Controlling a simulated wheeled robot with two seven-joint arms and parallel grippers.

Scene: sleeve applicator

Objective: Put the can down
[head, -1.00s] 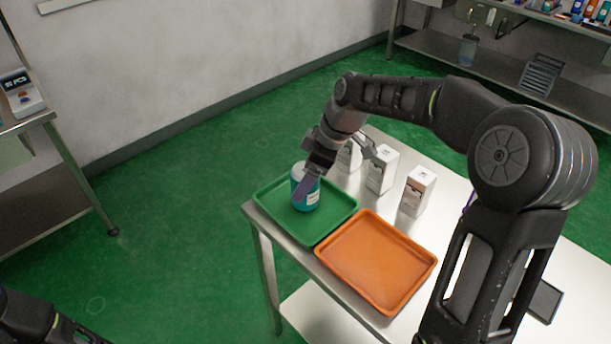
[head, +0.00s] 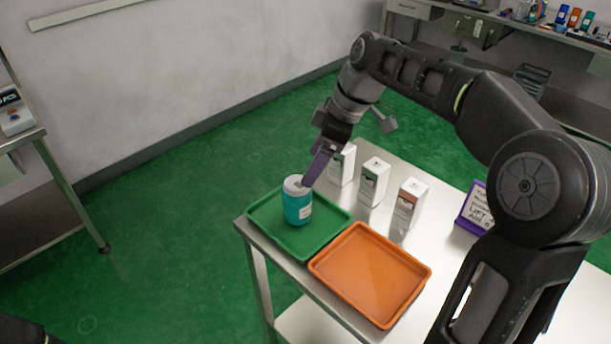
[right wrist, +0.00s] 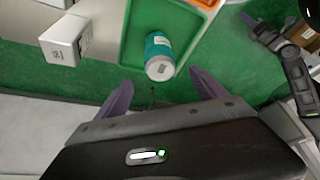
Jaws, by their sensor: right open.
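A teal can (head: 298,206) with a white top stands upright in the green tray (head: 262,222) at the table's left end. In the right wrist view the can (right wrist: 158,47) lies ahead of the space between two purple fingers. My right gripper (head: 318,168) is above and just right of the can. Its fingers are spread with nothing between them in the right wrist view (right wrist: 160,88). The green tray (right wrist: 128,45) also shows there.
An empty orange tray (head: 370,272) lies beside the green one. White boxes (head: 342,165), (head: 374,182) and (head: 410,203) stand in a row behind the trays. A purple-framed sign (head: 474,208) stands further right. A bench (head: 20,140) is at the left.

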